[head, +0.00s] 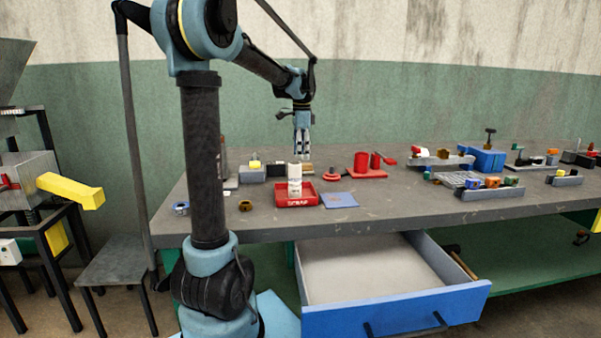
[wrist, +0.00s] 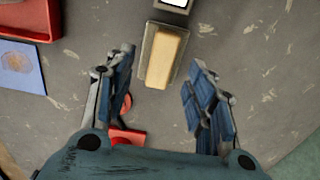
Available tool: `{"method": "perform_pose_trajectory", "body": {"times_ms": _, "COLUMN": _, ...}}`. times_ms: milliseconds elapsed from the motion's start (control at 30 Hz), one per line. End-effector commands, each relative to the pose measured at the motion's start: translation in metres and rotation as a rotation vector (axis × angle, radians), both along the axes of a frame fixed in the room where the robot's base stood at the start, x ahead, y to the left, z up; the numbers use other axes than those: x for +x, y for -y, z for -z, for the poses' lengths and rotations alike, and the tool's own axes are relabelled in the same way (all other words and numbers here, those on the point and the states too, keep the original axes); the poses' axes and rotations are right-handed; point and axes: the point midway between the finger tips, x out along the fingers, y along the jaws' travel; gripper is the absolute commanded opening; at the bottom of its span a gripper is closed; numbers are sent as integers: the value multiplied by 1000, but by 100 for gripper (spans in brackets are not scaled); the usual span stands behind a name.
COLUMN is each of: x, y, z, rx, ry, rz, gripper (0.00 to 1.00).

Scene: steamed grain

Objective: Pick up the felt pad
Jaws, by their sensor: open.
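A tan, rounded rectangular block, which looks like the felt pad (wrist: 166,57), lies on a grey base (wrist: 149,45) in the wrist view. In the head view a small tan patch behind the red scrap tray (head: 297,202) seems to be the same block, partly hidden. My gripper (head: 303,155) hangs above the bench there, pointing down. In the wrist view its open fingers (wrist: 158,62) stand apart on either side of the block's near end, with nothing held between them. I cannot tell the height left between fingertips and block.
A white cylinder (head: 294,178) stands at the scrap tray. A flat blue square (head: 340,200) lies beside the tray. A small red part (head: 331,174) is close to my gripper. A red cup stand (head: 362,165) is further right. A blue drawer (head: 396,311) hangs open below.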

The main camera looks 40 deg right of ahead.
Motion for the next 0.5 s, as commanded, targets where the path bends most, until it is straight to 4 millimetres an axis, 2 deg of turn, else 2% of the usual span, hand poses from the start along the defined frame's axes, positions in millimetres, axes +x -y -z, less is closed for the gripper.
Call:
{"method": "perform_pose_trajectory", "body": {"times_ms": 300, "x": 2, "y": 5, "z": 38, "rx": 0, "ry": 0, "rz": 0, "gripper": 50}}
{"method": "perform_pose_trajectory", "body": {"times_ms": 500, "x": 2, "y": 5, "z": 51, "rx": 0, "ry": 0, "rz": 0, "gripper": 50}}
